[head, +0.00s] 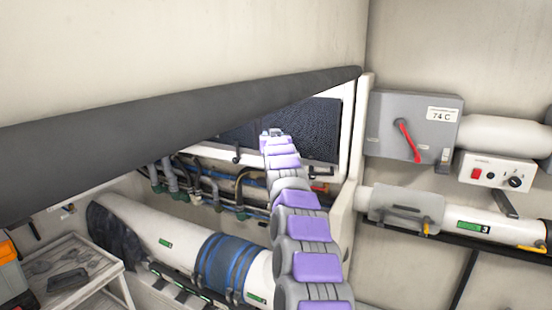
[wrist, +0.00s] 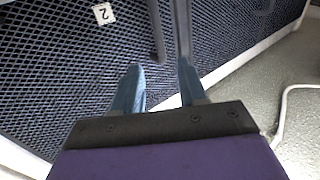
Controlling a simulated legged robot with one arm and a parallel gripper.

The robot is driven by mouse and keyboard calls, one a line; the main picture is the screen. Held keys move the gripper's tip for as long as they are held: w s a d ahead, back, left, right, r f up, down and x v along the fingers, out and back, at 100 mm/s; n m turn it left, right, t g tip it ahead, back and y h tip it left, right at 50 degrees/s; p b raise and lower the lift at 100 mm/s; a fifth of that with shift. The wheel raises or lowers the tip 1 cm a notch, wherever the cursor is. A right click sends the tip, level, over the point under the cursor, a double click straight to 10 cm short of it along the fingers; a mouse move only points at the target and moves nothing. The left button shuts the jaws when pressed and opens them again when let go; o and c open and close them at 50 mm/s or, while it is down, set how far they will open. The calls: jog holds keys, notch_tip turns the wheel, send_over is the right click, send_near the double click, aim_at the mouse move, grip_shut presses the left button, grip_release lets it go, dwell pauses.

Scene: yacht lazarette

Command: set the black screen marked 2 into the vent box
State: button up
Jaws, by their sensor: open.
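The black screen (head: 315,122) is a dark mesh panel within the white frame of what looks like the vent box (head: 347,120) on the far wall. In the wrist view the mesh (wrist: 60,65) fills the upper left, with a white tag marked 2 (wrist: 103,13) on it. A white rim (wrist: 228,68) runs along its edge. Whether the screen is seated or only leaning there, I cannot tell. My gripper (wrist: 160,78) is open and empty, its blue fingers over the mesh. A dark upright bar (wrist: 156,30) stands just ahead of the fingertips.
A thick dark grey pipe (head: 150,115) crosses in front and hides the screen's upper part. Hoses (head: 200,190) run below the frame. A white duct with a blue band (head: 228,262) lies lower down. A grey switch box with a red lever (head: 415,110) is at right.

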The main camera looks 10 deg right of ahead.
jog(key=s+b, duration=1.2)
jog(key=shift+s+a+f, duration=0.2)
jog(key=shift+a+f, duration=0.05)
jog(key=shift+a, duration=0.2)
dwell(0.6)
